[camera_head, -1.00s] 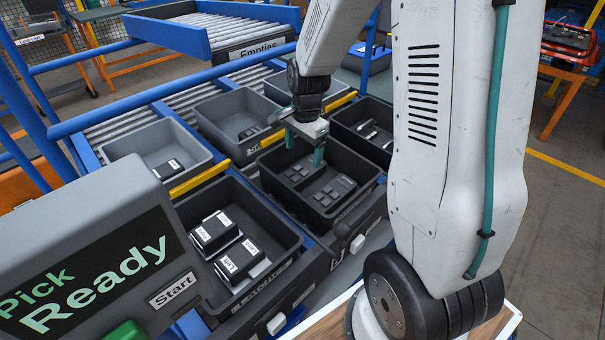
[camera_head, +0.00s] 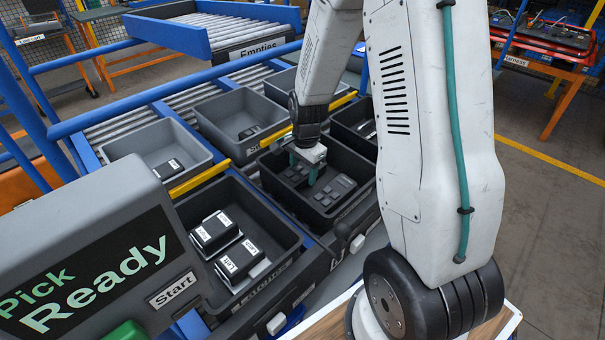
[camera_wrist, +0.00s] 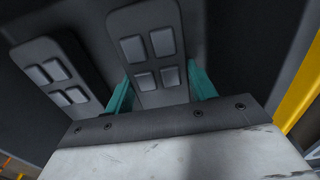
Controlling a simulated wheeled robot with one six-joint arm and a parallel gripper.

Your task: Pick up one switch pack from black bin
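The black bin (camera_head: 291,209) stands right of centre in the head view, with several dark grey switch packs (camera_head: 341,184) on its floor. My gripper (camera_head: 304,171) is down inside the bin, near its far left part. In the wrist view, my gripper (camera_wrist: 161,88) has its two teal fingers apart, one on each side of a grey switch pack (camera_wrist: 150,55) with four light buttons. I cannot tell whether the fingers touch it. A second switch pack (camera_wrist: 57,76) lies to the left, outside the fingers.
A bin with boxed, white-labelled parts (camera_head: 237,262) stands left of the black bin. Grey bins (camera_head: 228,112) stand behind. A yellow rail (camera_head: 198,180) runs along the bins' back edge. The Pick Ready panel (camera_head: 95,265) is at the front left.

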